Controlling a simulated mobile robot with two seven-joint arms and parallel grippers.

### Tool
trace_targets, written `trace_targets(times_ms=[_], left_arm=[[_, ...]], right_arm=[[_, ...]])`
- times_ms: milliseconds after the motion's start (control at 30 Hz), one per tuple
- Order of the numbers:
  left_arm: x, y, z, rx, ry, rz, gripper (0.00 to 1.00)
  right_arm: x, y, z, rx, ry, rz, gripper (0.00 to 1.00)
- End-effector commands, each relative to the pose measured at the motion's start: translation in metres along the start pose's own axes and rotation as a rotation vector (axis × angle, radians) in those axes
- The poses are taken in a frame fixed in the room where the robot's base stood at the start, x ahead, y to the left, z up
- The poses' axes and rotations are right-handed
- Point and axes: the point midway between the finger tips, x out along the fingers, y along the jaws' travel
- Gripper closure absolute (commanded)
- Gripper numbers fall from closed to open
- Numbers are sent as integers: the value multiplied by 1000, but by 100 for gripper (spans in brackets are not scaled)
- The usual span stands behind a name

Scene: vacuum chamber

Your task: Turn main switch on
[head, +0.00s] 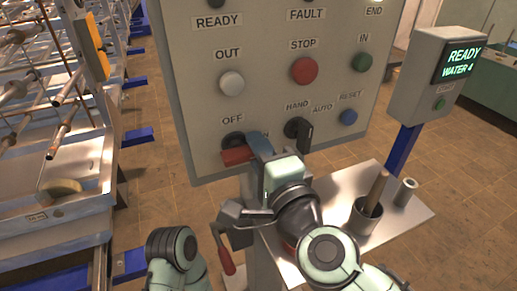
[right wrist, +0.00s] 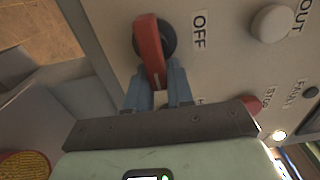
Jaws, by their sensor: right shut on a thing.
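The main switch has a red handle (head: 237,155) on a round black base on the grey control panel (head: 190,90), below the OFF label (head: 232,119). The handle lies roughly sideways, its free end toward the partly hidden label at its right. In the right wrist view the red handle (right wrist: 150,52) runs from the black base in between my blue fingers. My right gripper (head: 259,147) is shut on this handle; in the right wrist view its fingers (right wrist: 158,88) flank the handle's end. My left gripper is not in view.
The black HAND/AUTO selector (head: 299,131) is close right of my right gripper. The red STOP button (head: 304,71) and white OUT button (head: 231,83) are above. A shelf (head: 405,212) with a cup (head: 365,215) is at right. A small display box (head: 432,75) reads READY.

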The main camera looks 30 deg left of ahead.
Motion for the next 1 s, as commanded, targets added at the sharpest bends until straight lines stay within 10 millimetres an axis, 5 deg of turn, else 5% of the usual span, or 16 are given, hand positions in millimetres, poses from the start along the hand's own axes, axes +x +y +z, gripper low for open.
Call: trace_targets(times_ms=[67, 100, 167, 567, 1000], left_arm=[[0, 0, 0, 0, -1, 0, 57], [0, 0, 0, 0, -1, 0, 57], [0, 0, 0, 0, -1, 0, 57], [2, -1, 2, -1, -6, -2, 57], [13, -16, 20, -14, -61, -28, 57]], right_arm=[[0, 1, 1, 0, -4, 3, 100], [0, 1, 1, 0, -4, 3, 72], [0, 1, 1, 0, -3, 3, 57], [-8, 0, 0, -2, 0, -1, 57], [-94, 0, 0, -3, 1, -2, 57]])
